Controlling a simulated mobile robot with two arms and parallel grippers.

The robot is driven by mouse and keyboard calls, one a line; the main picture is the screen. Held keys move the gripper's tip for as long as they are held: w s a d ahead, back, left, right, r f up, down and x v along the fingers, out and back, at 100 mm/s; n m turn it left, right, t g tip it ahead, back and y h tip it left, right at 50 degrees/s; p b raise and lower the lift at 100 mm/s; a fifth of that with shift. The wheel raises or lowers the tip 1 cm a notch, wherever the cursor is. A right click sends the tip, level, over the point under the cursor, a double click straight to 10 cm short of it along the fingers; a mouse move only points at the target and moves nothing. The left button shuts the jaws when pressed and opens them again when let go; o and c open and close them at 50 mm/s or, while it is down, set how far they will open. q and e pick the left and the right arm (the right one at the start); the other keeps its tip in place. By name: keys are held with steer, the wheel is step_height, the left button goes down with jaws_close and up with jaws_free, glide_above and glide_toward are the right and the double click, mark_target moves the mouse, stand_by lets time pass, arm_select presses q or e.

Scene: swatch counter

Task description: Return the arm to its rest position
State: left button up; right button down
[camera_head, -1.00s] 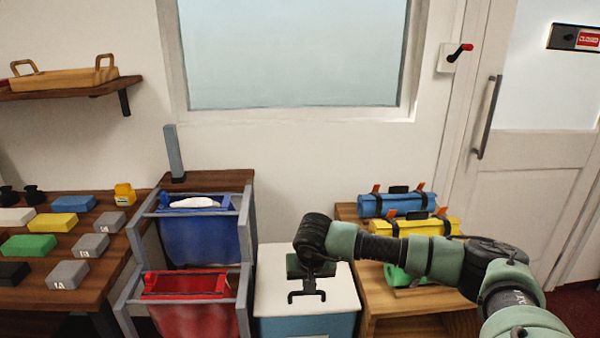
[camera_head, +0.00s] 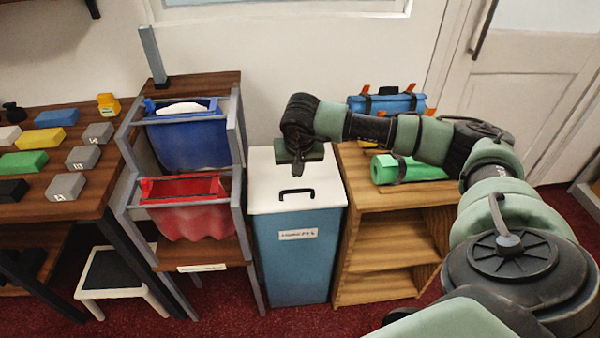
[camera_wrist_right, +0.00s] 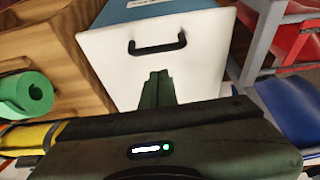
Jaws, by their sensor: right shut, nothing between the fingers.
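My right arm comes in from the right in the head view, with its right gripper (camera_head: 298,167) above the white lid (camera_head: 262,193) of a blue bin (camera_head: 290,262). The gripper is shut and empty, pointing down. In the right wrist view its closed fingers (camera_wrist_right: 157,88) show in front of the white lid, short of the lid's black handle (camera_wrist_right: 157,46). I cannot tell the exact height above the lid. My left gripper is not in view.
Left of the bin, a grey rack holds a blue sack (camera_head: 188,140) and a red sack (camera_head: 190,205). Right of it, a wooden shelf (camera_head: 385,235) carries a green roll (camera_head: 400,168) and a blue roll (camera_head: 385,103). Coloured blocks lie on the left table (camera_head: 60,200).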

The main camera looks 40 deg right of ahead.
steer(key=s+a+f+b, duration=0.2)
steer(key=s+a, duration=0.3)
steer(key=s, duration=0.3)
steer(key=shift+s, duration=0.15)
